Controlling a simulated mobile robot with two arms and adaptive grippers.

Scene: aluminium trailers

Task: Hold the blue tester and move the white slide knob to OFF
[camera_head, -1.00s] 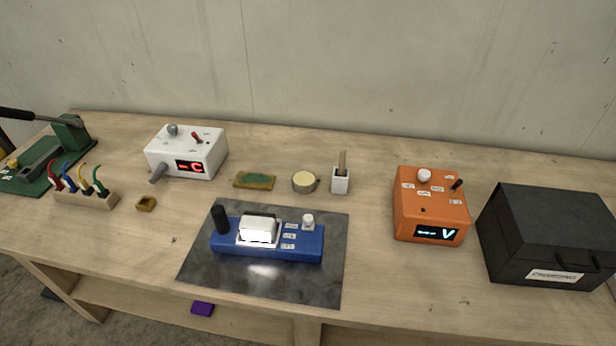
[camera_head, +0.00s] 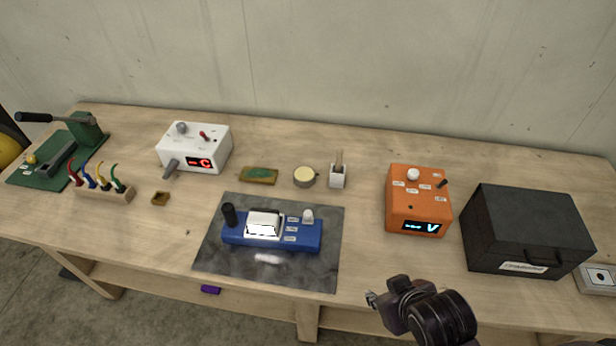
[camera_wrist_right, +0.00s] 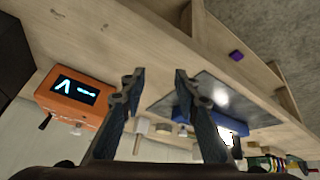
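The blue tester (camera_head: 272,234) lies on a dark grey mat (camera_head: 318,270) in the middle of the bench. It has a black post at its left end, a white panel, a white slide knob (camera_head: 308,216) and small labels at its right end. My right gripper (camera_head: 371,300) is at the bench's front edge, right of the mat and apart from the tester. In the right wrist view its fingers (camera_wrist_right: 157,85) are spread and empty. The blue tester (camera_wrist_right: 230,123) shows partly behind one finger there. The left gripper is not in view.
An orange meter (camera_head: 418,213) and a black case (camera_head: 525,230) stand to the right. A white meter (camera_head: 196,148), a wire holder (camera_head: 105,192) and a green press (camera_head: 60,155) stand to the left. Small items lie behind the mat. The bench is bare between mat and orange meter.

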